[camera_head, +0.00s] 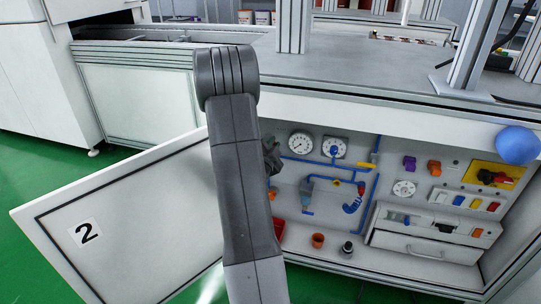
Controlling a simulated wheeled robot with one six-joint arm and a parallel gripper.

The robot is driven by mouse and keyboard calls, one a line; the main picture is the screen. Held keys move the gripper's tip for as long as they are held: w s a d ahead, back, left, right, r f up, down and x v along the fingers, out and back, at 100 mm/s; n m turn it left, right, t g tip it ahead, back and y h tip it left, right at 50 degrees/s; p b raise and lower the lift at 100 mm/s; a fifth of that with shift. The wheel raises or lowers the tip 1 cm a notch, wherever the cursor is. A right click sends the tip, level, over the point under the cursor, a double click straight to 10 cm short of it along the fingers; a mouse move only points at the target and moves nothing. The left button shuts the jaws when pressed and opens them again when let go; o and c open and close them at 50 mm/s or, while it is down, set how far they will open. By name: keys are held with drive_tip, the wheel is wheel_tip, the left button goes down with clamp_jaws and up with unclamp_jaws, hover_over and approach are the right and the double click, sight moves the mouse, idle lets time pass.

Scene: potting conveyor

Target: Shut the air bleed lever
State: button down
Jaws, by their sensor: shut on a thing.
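My gripper (271,158) is at the left end of an open cabinet's panel, mostly hidden behind my own grey arm. Only a dark part of it shows, beside the left end of the blue pipe (308,160). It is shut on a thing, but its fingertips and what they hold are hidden. I cannot make out the air bleed lever for certain. A small orange part (272,190) shows just below the gripper, partly covered by my arm. A yellow handle (375,165), a small yellow part (336,183) and a red part (359,188) sit on the pipework to the right.
The open cabinet door (150,225), marked 2, spreads to the left. Two gauges (300,142) sit above the pipes. A drawer unit (425,248) fills the lower right. An orange cup (318,240) and a dark knob (346,249) stand on the cabinet floor. A blue ball (518,145) is at right.

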drive_tip(key=shift+s+d+f+m+b, duration=0.15)
drive_tip(key=shift+f+m, duration=0.35)
drive_tip(key=shift+m, duration=0.8)
drive_tip(key=shift+w+d+f+m+b, duration=0.1)
drive_tip(key=shift+d+f+m+b, duration=0.3)
drive_tip(key=shift+m, duration=0.9)
drive_tip(key=shift+s+a+f+m+b, duration=0.1)
drive_tip(key=shift+f+m, duration=0.5)
drive_tip(key=shift+m, duration=0.7)
drive_tip(key=c, duration=1.4)
unclamp_jaws()
drive_tip(key=shift+c, duration=0.2)
drive_tip(key=p+v, duration=0.2)
drive_tip(key=v, duration=1.1)
drive_tip(key=shift+s, duration=0.35)
drive_tip(key=shift+a, duration=0.1)
